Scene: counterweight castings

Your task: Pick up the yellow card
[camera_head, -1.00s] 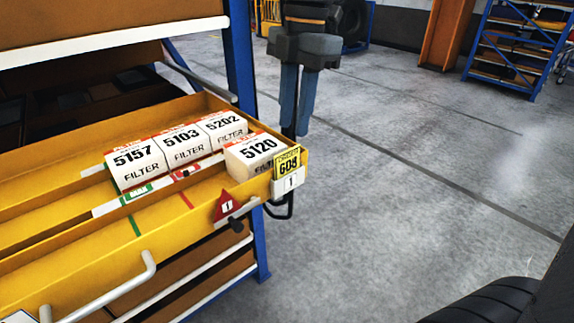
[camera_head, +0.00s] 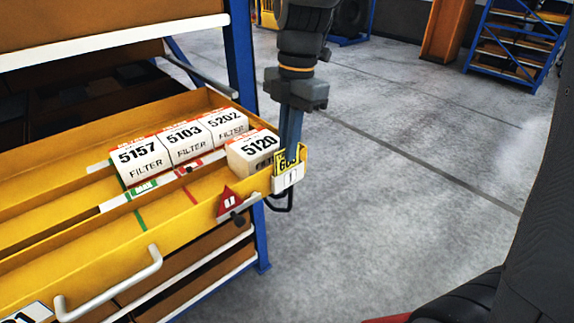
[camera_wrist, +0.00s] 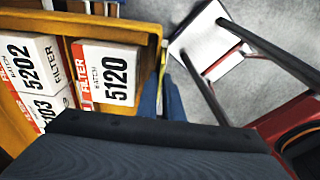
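The yellow card (camera_head: 281,160) stands upright in a white holder marked 1 (camera_head: 288,178) at the right front corner of the open yellow drawer (camera_head: 130,243). My gripper (camera_head: 290,152) points down at the card, and its blue fingers partly cover the card's number. In the wrist view my gripper (camera_wrist: 161,100) has one finger on each side of the card's thin yellow edge (camera_wrist: 163,74), with a narrow gap between the fingers. Whether either finger touches the card is hard to see.
White filter box 5120 (camera_head: 250,154) sits close behind the card. Boxes 5157 (camera_head: 142,160), 5103 (camera_head: 186,142) and 5202 (camera_head: 225,124) stand in a row further left. A red triangle tag (camera_head: 229,203) is on the drawer front.

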